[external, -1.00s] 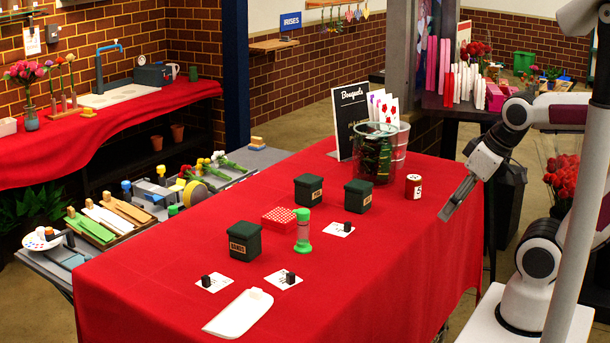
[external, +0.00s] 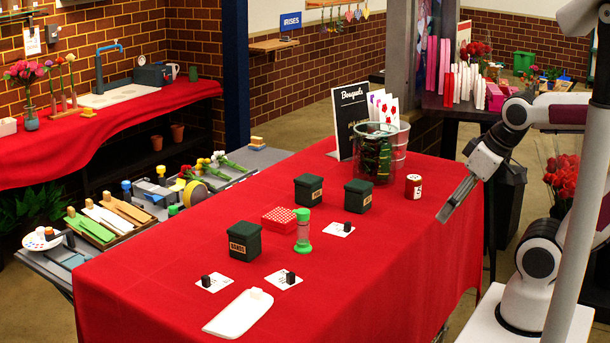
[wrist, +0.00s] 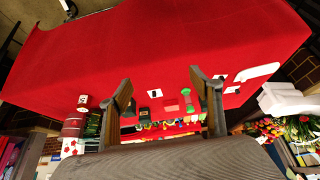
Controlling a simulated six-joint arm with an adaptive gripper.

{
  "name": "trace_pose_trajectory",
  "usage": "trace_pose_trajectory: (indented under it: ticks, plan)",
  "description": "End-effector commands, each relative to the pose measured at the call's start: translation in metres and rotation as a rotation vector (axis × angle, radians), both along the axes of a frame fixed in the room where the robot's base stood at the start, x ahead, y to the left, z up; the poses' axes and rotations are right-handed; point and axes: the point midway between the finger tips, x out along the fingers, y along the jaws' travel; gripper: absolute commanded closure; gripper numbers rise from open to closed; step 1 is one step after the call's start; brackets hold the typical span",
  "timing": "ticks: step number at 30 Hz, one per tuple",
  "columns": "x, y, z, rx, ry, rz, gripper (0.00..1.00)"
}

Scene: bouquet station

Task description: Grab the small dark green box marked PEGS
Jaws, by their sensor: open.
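Three small lidded dark green boxes stand on the red table. The front box (external: 245,239) has a label that seems to read BANDS. The back left box (external: 308,190) and the back right box (external: 358,196) have labels too small to read, so I cannot tell which one says PEGS. My gripper (external: 446,213) is over the table's right side, apart from all the boxes. In the wrist view my gripper (wrist: 160,77) is open, with nothing between its fingers. The boxes look small and dark there, beyond the fingers.
A green-capped timer (external: 303,231) and a red perforated block (external: 279,217) stand among the boxes. A glass vase (external: 375,155), a black sign (external: 351,120) and a red-and-white can (external: 413,187) are at the back. A white tray (external: 238,313) lies in front. The table's right side is clear.

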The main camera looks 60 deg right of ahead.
Motion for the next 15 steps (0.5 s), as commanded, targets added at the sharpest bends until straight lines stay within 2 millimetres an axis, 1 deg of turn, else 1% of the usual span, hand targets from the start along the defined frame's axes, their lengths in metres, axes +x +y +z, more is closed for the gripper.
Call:
trace_pose_trajectory:
  ticks: [4,8,11,15]
  plan:
    - [0.007,-0.003,0.001,-0.004,-0.008,-0.008,0.36]
    - [0.023,-0.008,0.004,-0.014,-0.029,-0.022,0.36]
    - [0.041,-0.015,0.007,-0.027,-0.052,-0.039,0.36]
    - [0.073,-0.028,0.011,-0.046,-0.096,-0.066,0.36]
